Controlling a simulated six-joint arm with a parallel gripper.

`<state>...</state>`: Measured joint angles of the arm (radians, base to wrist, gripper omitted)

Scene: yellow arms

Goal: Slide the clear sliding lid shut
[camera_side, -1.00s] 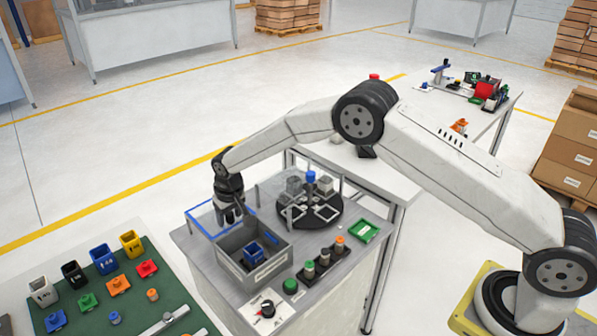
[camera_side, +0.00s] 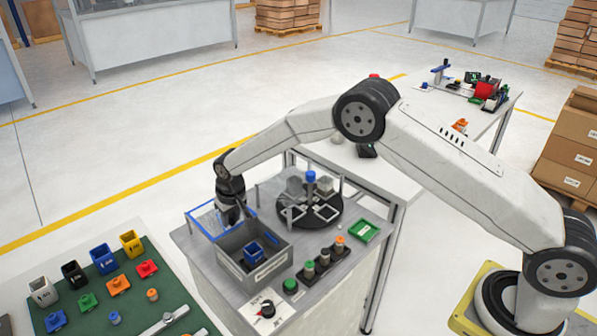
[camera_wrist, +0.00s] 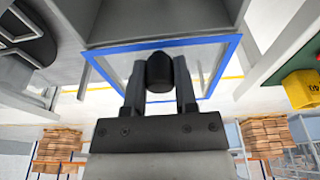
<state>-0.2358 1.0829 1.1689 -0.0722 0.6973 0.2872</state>
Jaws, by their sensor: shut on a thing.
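The clear sliding lid with a blue frame (camera_side: 193,220) sticks out at the back left of the grey box (camera_side: 235,268), and the box top is open. A blue block-like part (camera_side: 254,251) sits inside the box. In the wrist view, the lid's blue frame (camera_wrist: 225,62) crosses the picture, with clear panel inside it. My gripper (camera_side: 231,217) is down at the lid, beside the box's back wall. The wrist view shows my gripper (camera_wrist: 160,80) with its fingers on either side of a black knob (camera_wrist: 160,72) on the lid. The fingertips are partly hidden in the side view.
A black turntable (camera_side: 310,212) with clear and grey parts stands right of the box. A row of buttons (camera_side: 323,262), a rotary switch (camera_side: 266,308) and a green tray (camera_side: 364,231) are on the same bench. A green mat (camera_side: 115,300) with coloured parts lies at left.

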